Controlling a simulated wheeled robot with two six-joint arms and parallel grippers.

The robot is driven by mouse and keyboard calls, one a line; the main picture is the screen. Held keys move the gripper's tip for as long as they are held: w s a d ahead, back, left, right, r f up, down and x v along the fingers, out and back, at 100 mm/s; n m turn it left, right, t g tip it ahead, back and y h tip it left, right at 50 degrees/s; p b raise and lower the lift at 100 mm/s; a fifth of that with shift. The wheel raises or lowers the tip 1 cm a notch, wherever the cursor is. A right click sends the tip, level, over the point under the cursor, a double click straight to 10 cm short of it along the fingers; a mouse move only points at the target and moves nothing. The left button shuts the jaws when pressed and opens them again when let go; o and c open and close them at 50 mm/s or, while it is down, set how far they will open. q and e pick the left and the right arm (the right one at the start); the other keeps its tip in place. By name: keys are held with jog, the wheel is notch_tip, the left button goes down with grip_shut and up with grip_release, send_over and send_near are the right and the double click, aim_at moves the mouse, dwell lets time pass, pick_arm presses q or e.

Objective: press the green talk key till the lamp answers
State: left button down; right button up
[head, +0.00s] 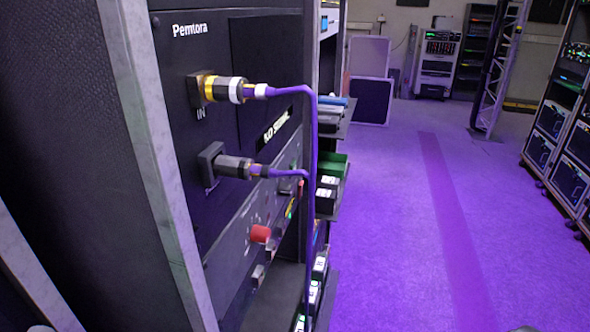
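The rack panel marked "Pemtora" (190,62) stands close on the left, seen at a steep angle. Below it, a grey panel (232,243) carries a red round knob (260,233). No clearly readable talk key or answering lamp shows. Neither of my grippers is in view.
Two plugs sit in the Pemtora panel, the upper one gold-banded (222,89), the lower one dark (232,166). Shelves with a green bin (333,164) and dark boxes lie beyond. The purple-lit floor (400,210) is open; racks (565,130) line the right.

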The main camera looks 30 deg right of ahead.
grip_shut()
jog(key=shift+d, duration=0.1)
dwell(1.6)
